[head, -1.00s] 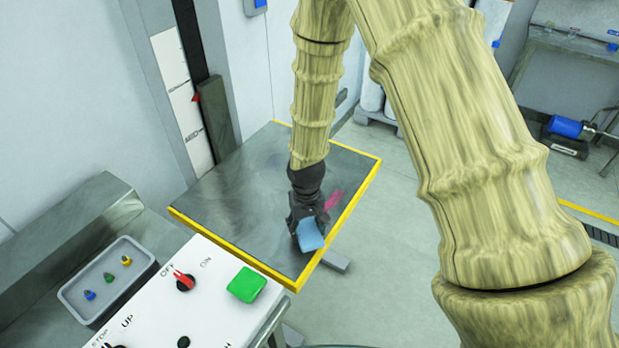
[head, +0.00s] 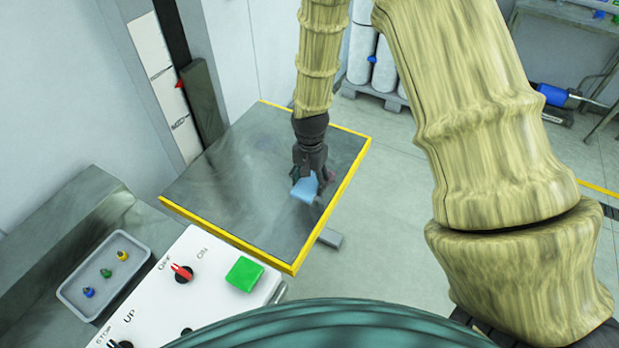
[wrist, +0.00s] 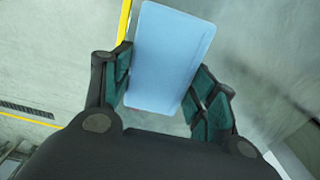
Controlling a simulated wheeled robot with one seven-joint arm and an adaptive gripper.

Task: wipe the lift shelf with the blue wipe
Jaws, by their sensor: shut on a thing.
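The lift shelf (head: 225,185) is a dark grey plate with yellow edges, left of centre in the head view. Pale smears show on its surface. My gripper (head: 308,181) is over the right part of the shelf, pointing down, and is shut on the blue wipe (head: 303,190). In the wrist view the wipe (wrist: 170,55) is a flat light blue sheet between the fingers (wrist: 163,85). I cannot tell whether it touches the shelf. A trace of pink (head: 331,176) shows beside the gripper, mostly hidden by it.
A white control panel (head: 215,275) with a red switch (head: 181,272) and green button (head: 244,274) stands in front of the shelf. A grey tray (head: 68,294) with small coloured parts is at left. A dark column (head: 190,90) rises behind the shelf.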

